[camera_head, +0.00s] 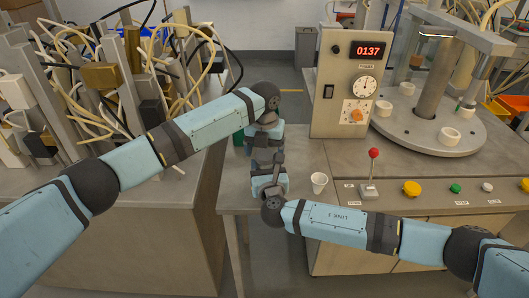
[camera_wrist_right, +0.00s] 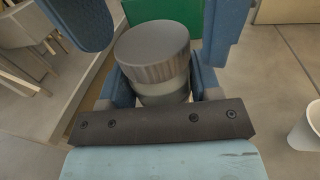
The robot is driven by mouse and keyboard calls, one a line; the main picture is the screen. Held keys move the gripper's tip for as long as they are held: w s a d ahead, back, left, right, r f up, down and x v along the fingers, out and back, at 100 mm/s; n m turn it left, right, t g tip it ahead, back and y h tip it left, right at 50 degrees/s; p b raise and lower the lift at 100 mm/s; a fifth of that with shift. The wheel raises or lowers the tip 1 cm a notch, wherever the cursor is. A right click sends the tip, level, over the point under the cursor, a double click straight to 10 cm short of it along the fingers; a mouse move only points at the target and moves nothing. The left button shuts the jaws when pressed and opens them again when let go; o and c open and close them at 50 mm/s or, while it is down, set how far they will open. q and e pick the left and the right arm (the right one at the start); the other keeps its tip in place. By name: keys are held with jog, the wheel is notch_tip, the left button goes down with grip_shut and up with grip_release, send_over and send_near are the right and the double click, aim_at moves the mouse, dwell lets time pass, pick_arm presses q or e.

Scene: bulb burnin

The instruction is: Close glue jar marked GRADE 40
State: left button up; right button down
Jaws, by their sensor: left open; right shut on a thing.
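A jar (camera_wrist_right: 163,92) with a dark grey ribbed lid (camera_wrist_right: 152,50) and a paler body stands between the fingers of my right gripper (camera_wrist_right: 163,88) in the right wrist view. The right gripper is shut on the jar's body. The lid sits on top of the jar; I cannot tell how tight it is. My left gripper (camera_wrist_right: 160,28) is open, its two blue fingers apart on either side of the lid, above the right fingers. In the head view my left gripper (camera_head: 264,152) and right gripper (camera_head: 268,170) meet over the bench and hide the jar. No GRADE 40 marking is readable.
A white cup (camera_head: 319,182) stands on the bench (camera_head: 300,150) just right of my right gripper; it also shows in the wrist view (camera_wrist_right: 306,130). A green object (camera_wrist_right: 163,10) is behind the jar. A red-knobbed lever (camera_head: 373,154) and control box (camera_head: 343,85) stand further right.

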pick_arm(q)
notch_tip(320, 180, up, 4)
jog(key=shift+f, duration=0.15)
jog(key=shift+c, duration=0.4)
